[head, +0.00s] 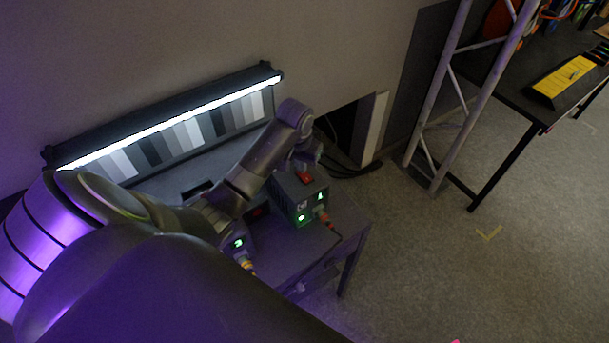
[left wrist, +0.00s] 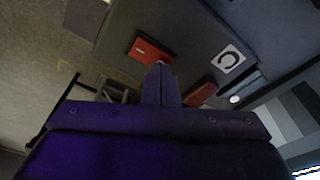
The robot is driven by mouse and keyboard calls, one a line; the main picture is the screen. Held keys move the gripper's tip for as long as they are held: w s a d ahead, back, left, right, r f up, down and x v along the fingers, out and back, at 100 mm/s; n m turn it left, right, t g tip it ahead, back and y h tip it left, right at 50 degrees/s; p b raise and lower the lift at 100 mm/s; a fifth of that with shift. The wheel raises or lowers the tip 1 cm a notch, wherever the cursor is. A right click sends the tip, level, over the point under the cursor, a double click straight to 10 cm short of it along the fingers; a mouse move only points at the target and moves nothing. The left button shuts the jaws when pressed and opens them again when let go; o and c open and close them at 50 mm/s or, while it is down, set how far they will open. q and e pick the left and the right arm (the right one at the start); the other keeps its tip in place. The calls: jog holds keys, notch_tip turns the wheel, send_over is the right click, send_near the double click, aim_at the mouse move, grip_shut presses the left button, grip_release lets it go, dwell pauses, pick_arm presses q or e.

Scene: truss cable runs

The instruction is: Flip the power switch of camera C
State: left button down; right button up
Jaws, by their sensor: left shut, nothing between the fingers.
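A dark box with green lit displays (head: 300,204) stands on the desk and has a red switch (head: 305,177) on its top. In the left wrist view the red switch (left wrist: 150,49) lies just beyond my fingertips, and a white label (left wrist: 228,60) with a dark C-like mark is on the same surface. My left gripper (head: 308,163) is over the top of this box, with its fingers together and empty. The closed fingers also show in the left wrist view (left wrist: 160,72); whether they touch the switch I cannot tell. My right gripper is not in view.
A second box (head: 238,243) with a green number 3 is partly hidden by my left arm. A lit grey-scale chart (head: 180,130) stands behind the desk (head: 345,225). A metal truss (head: 455,95) and a dark table (head: 545,110) stand right. The floor between is clear.

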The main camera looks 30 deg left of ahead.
pick_arm(q)
jog(key=shift+f, duration=0.3)
jog(key=shift+r, duration=0.1)
jog(key=shift+r+p, duration=0.85)
jog(key=shift+r, duration=2.6)
jog(key=shift+s+f, duration=0.1)
